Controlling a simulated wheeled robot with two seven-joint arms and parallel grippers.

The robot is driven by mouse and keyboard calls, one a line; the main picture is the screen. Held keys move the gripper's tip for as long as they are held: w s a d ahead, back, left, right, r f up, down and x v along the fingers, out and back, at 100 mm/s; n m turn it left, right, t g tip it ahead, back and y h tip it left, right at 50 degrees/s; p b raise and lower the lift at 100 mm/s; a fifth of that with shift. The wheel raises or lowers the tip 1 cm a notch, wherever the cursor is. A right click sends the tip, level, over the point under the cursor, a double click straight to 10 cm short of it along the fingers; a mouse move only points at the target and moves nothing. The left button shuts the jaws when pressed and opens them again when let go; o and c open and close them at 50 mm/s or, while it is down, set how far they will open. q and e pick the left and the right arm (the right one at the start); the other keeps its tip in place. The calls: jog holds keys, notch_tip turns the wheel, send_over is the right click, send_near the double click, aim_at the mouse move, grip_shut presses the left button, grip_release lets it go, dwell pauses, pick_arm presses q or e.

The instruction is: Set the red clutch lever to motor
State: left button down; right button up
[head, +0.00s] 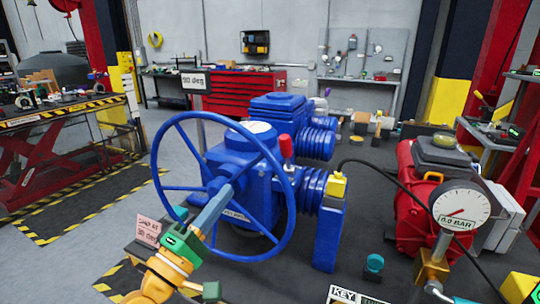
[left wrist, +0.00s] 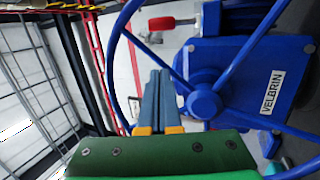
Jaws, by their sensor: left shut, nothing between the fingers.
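The red clutch lever (head: 286,146) stands upright on the blue valve actuator (head: 250,165), behind the handwheel's right side. In the left wrist view the red lever (left wrist: 170,22) points left from a light metal shaft, above the fingertips in the picture. My left gripper (head: 226,188) is shut and empty, with its grey-blue fingers reaching in front of the handwheel hub. In the left wrist view its fingers (left wrist: 160,73) lie side by side, left of the hub, and are apart from the lever.
The large blue handwheel (head: 159,150) stands between my left arm and the actuator body. A pressure gauge (head: 460,205) and red machine (head: 415,240) are at right. A black cable (head: 400,175) runs from the yellow connector (head: 337,184). A sign (head: 148,229) stands at lower left.

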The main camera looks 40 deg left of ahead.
aim_at(287, 154)
pick_arm(q)
jog(key=d+p+x, duration=0.3)
jog(key=p+x, duration=0.3)
jog(key=x, duration=0.7)
jog(key=shift+w+f+p, duration=0.2)
jog(key=shift+w+p, duration=0.15)
jog(key=shift+p, duration=0.05)
